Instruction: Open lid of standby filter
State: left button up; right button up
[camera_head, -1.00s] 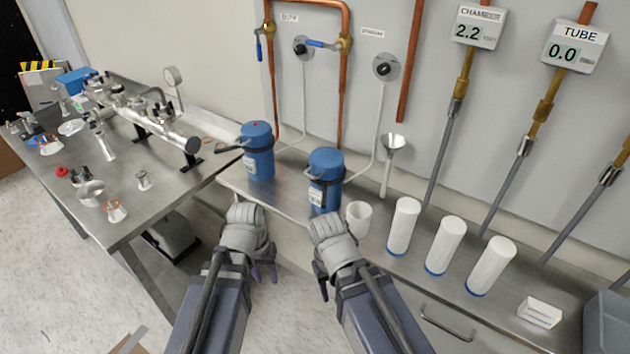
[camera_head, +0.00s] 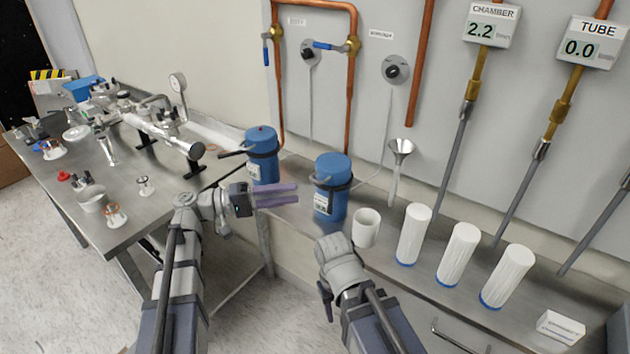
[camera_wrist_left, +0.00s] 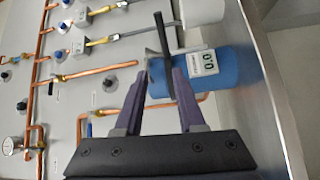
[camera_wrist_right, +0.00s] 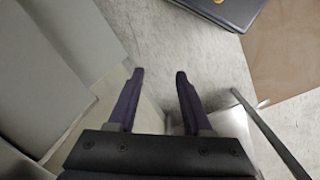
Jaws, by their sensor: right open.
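Two blue canisters with black clamp bands stand on the bench shelf. The right one, the standby filter (camera_head: 330,202), is below the wall label that seems to read STANDBY; its blue lid (camera_head: 332,166) is on. My left gripper (camera_head: 296,193) is open and empty, to the left of this canister and pointing at it. In the left wrist view the blue canister (camera_wrist_left: 225,72), its small display and a dark clamp lever (camera_wrist_left: 173,55) lie beyond the fingertips. My right gripper (camera_head: 326,301) is low in front of the shelf; its fingers (camera_wrist_right: 160,74) are open and empty over the floor.
The other blue canister (camera_head: 262,157) stands to the left, close to my left arm. A white cup (camera_head: 366,228), a funnel (camera_head: 400,152) and several white cylinders (camera_head: 414,235) are to the right. A metal table (camera_head: 125,205) with vacuum parts is at left.

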aim_at(315, 181)
pick_arm(q)
jog(key=shift+h, duration=0.4)
jog(key=shift+w+d+r+p, duration=0.25)
jog(key=shift+d+r, duration=0.2)
jog(key=shift+d, duration=0.7)
jog(key=shift+w+d+r+p, duration=0.15)
jog(key=shift+d+r, duration=0.35)
jog(key=shift+d, duration=0.7)
jog(key=shift+w+d+r+p, duration=0.15)
jog(key=shift+w+d+r, duration=0.25)
jog(key=shift+d, duration=0.75)
jog(key=shift+s, duration=0.1)
grip_shut()
jog(key=shift+r, duration=0.1)
